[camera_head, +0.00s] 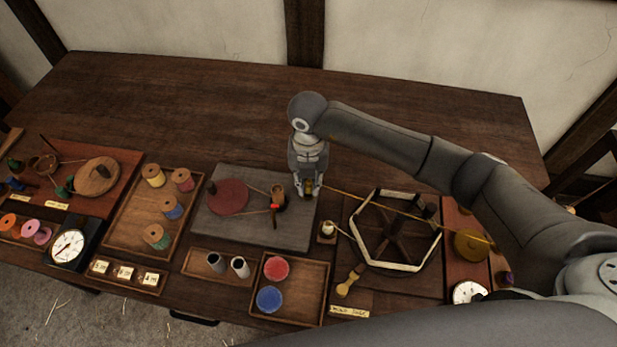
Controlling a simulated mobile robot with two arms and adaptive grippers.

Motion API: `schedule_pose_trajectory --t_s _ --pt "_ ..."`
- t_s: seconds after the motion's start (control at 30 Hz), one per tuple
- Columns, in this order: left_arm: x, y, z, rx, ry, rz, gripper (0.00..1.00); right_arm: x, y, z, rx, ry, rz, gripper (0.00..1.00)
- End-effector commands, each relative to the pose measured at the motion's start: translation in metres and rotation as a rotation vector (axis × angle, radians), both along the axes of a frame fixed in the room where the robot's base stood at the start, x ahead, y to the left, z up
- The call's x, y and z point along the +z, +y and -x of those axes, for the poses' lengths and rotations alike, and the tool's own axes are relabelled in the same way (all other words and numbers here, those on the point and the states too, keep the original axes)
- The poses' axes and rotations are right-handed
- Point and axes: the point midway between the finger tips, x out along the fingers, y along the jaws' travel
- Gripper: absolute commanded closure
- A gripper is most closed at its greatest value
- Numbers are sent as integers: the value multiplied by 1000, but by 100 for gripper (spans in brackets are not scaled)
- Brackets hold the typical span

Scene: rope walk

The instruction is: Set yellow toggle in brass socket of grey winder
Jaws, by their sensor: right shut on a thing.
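The grey winder (255,234) is a flat grey board near the middle of the table. It bears a dark red disc (227,196) and a small brass-brown socket (278,194), with a red-tipped dark peg (275,216) beside it. My right gripper (307,190) points down at the board's right edge, to the right of the socket and apart from it. It is shut on a small yellow piece that looks like the yellow toggle (308,187), mostly hidden by the fingers. A thin yellow cord runs from there to the right. My left gripper is out of view.
A pale hexagonal reel (357,228) and a yellow spool (468,243) stand to the right, under my arm. A tray of spools (128,218) lies left. A tray with red and blue discs (315,294) lies in front. The table's back is clear.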

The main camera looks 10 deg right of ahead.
Motion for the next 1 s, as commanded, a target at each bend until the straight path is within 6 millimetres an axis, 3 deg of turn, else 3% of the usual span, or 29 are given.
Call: schedule_pose_trajectory --t_s 0.43,0.47,0.6,1.0 --pt "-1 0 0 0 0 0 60 -10 0 0 -1 -2 0 98" --pt "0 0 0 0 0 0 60 -9 0 0 -1 -2 0 80" --pt "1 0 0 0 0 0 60 -9 0 0 -1 -2 0 62" --pt "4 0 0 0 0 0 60 -4 0 -1 -1 -2 0 61"
